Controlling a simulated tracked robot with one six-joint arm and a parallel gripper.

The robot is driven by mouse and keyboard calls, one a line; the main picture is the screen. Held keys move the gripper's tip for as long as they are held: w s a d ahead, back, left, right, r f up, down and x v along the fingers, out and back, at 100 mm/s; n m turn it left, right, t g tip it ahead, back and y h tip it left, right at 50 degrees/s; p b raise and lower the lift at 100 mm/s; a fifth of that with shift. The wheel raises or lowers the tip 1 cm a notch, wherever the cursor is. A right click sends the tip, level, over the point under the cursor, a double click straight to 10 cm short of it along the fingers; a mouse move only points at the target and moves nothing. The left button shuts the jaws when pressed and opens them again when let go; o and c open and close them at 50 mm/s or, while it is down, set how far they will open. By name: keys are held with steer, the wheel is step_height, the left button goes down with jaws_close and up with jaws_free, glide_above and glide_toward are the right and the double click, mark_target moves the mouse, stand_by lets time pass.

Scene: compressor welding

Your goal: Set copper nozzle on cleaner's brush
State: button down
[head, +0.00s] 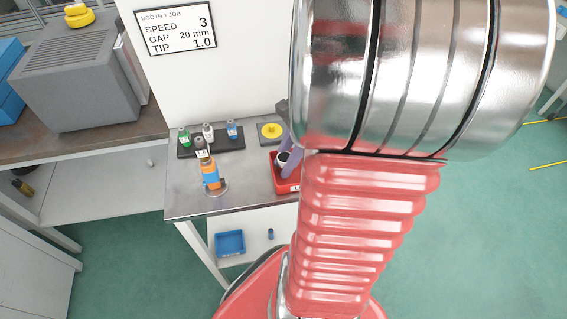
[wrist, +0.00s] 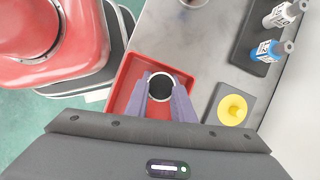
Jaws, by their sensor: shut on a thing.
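My gripper (wrist: 158,82) has its purple fingers shut on a round hollow piece (wrist: 148,86) with a pale rim and dark inside. The piece is over or in a red tray (wrist: 121,85); I cannot tell whether it touches the bottom. Its copper colour does not show, so I cannot confirm it is the copper nozzle. In the head view, my purple fingers (head: 287,143) show beside the red tray (head: 288,186). An orange and blue upright piece (head: 210,175) stands on a round metal disc (head: 219,189). I cannot identify the cleaner's brush for certain.
A black pad with a yellow round knob (head: 270,130) lies behind the tray; it also shows in the wrist view (wrist: 232,109). A dark rack (head: 225,146) holds green, white and blue marked pieces. A blue bin (head: 230,243) is on the lower shelf. The bench's front left is clear.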

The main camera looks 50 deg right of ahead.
mark_target(284, 157)
step_height(284, 157, up, 10)
steer(key=shift+r, duration=0.1)
stand_by(0.5)
stand_by(0.4)
steer(key=c, duration=2.2)
jaws_free()
jaws_close()
